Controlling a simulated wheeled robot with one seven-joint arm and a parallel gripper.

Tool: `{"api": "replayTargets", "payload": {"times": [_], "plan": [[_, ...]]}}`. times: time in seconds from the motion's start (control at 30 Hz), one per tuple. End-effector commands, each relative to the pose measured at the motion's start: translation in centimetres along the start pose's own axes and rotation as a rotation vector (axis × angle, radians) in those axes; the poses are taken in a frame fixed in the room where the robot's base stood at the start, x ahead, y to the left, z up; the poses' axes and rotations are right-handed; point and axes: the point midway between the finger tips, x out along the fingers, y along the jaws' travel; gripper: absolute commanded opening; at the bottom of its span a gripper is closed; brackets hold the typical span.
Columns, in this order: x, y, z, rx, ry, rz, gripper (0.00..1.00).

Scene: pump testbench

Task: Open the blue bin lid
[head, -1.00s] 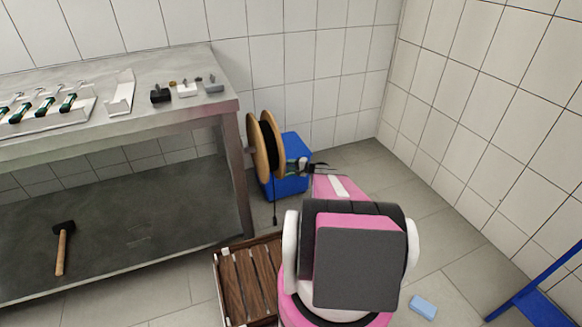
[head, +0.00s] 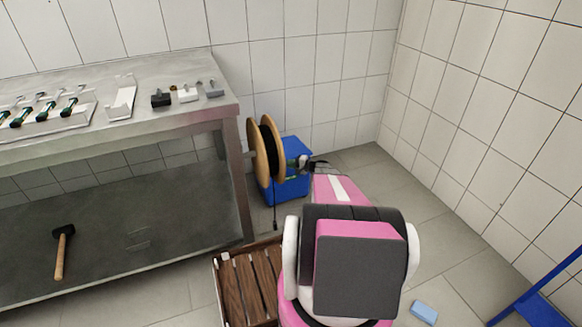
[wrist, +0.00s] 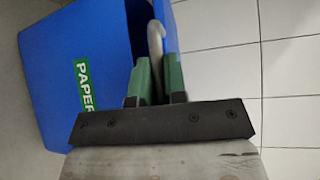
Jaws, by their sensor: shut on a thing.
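The blue bin (head: 285,190) stands on the floor against the back wall, partly hidden by a cable reel. In the wrist view it fills the left side, its wall (wrist: 50,70) carrying a green PAPER label (wrist: 88,85). The blue lid (head: 298,149) also shows in the wrist view as a narrow strip (wrist: 171,32). A darker blue band lies between lid and bin wall, so the lid looks partly raised. My gripper (head: 307,163), with green fingers (wrist: 157,78), is shut on the lid's grey curved handle (wrist: 155,38). The handle's lower part is hidden between the fingers.
The wooden cable reel (head: 262,150) stands close to the bin's left, beside the metal workbench (head: 222,105). A wooden slatted crate (head: 245,285) is left of my base. Open floor lies to the right, with a light blue block (head: 424,311) on it.

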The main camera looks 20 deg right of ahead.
Motion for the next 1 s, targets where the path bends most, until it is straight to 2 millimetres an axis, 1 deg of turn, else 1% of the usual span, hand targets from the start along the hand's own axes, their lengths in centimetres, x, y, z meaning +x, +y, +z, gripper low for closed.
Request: {"api": "replayTargets", "payload": {"times": [0.03,0.07,0.1,0.13,0.4,0.53,0.67,0.8,1.0], "plan": [[0.0,0.0,0.0,-0.001,0.0,0.001,0.0],[0.0,0.0,0.0,-0.001,0.0,0.001,0.22],[0.0,0.0,0.0,-0.001,0.0,0.001,0.35],[0.0,0.0,0.0,-0.001,0.0,0.001,0.38],[-0.1,0.0,0.0,0.0,0.0,0.0,0.38],[-1.0,0.0,0.0,0.0,0.002,0.0,0.38],[-2.9,0.0,0.1,0.0,0.002,-0.001,0.38],[-5.7,0.0,0.1,0.0,0.002,0.0,0.38],[-9.0,0.0,0.0,0.0,0.002,0.0,0.38]]}}
